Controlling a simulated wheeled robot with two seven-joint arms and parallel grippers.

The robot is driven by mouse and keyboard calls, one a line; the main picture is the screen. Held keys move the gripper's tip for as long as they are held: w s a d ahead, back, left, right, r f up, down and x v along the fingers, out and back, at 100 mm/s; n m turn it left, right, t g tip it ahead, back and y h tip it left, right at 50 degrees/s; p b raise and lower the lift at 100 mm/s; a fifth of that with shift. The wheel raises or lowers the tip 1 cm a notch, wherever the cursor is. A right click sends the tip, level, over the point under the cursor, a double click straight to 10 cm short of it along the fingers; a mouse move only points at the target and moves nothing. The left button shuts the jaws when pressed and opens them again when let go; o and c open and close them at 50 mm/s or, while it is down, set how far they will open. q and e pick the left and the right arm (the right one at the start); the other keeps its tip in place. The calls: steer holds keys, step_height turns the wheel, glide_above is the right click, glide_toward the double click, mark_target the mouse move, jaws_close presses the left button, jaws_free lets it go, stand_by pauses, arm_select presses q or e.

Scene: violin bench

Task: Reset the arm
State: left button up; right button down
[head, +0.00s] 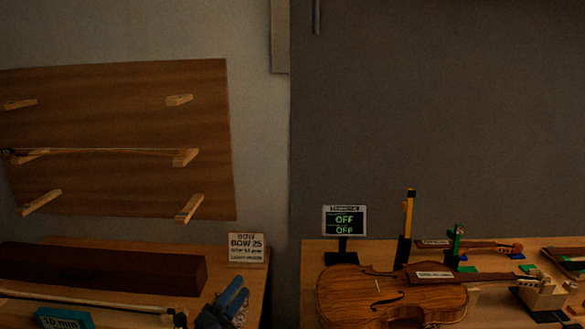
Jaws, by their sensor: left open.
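My left gripper (232,300), blue and dark grey, shows at the bottom edge, by the right end of the left bench. It is open, and I see nothing between its fingers. Its lower part is cut off by the frame. My right gripper is not in view.
A wall rack (120,115) holds another bow.

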arm_select(q)
steer(key=s+a+f+n+g+y, duration=0.2)
steer(key=s+a+f+n+y, duration=0.25)
steer(key=f+n+y, duration=0.45)
steer(key=s+a+f+n+g+y, duration=0.25)
steer(key=a+f+n+y, duration=0.3)
steer(key=n, duration=0.45)
steer(key=s+d+f+n+g+h, duration=0.1)
steer(key=s+f+n+g, duration=0.2)
steer(key=s+f+g, duration=0.65)
steer(key=s+f+n+g+h, duration=0.15)
steer(key=s+f+n, duration=0.3)
steer(key=s, duration=0.95)
steer(key=d+f+g, duration=0.1)
steer(key=d+f, duration=0.1)
steer(key=f, duration=0.9)
steer(key=s+d+f+g, duration=0.1)
steer(key=d+f, duration=0.2)
steer(key=f, duration=0.9)
steer(key=shift+s+d+f+m, duration=0.15)
steer(key=shift+d+m, duration=0.15)
steer(key=shift+m, duration=0.15)
